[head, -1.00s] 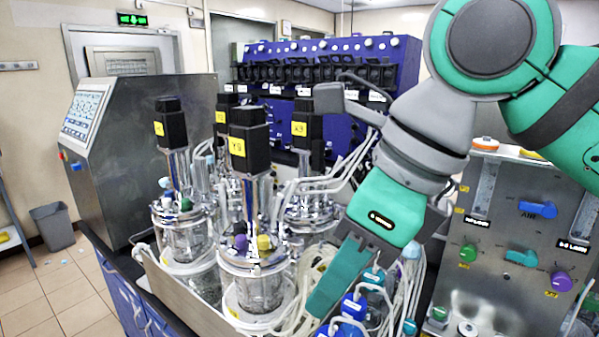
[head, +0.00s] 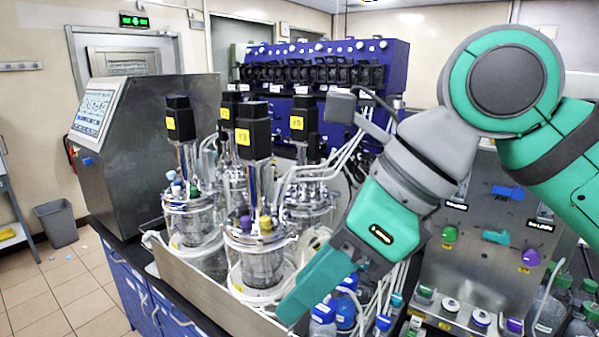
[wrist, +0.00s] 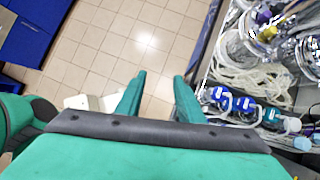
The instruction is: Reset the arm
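My gripper (wrist: 156,88) shows in the wrist view with its two green fingers apart and nothing between them; tiled floor shows beyond. In the head view my arm comes in from the upper right, and my gripper (head: 290,308) points down and left. It is in front of the glass bioreactor vessels and the bottles, as seen from the head. From the head view I cannot tell whether it touches anything.
Glass bioreactors (head: 258,262) with black motors stand in a metal tray (head: 200,300). Blue-capped bottles (head: 345,312) stand right of my gripper. A control panel (head: 490,230) with coloured knobs is at right. A grey cabinet (head: 150,150) is at left.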

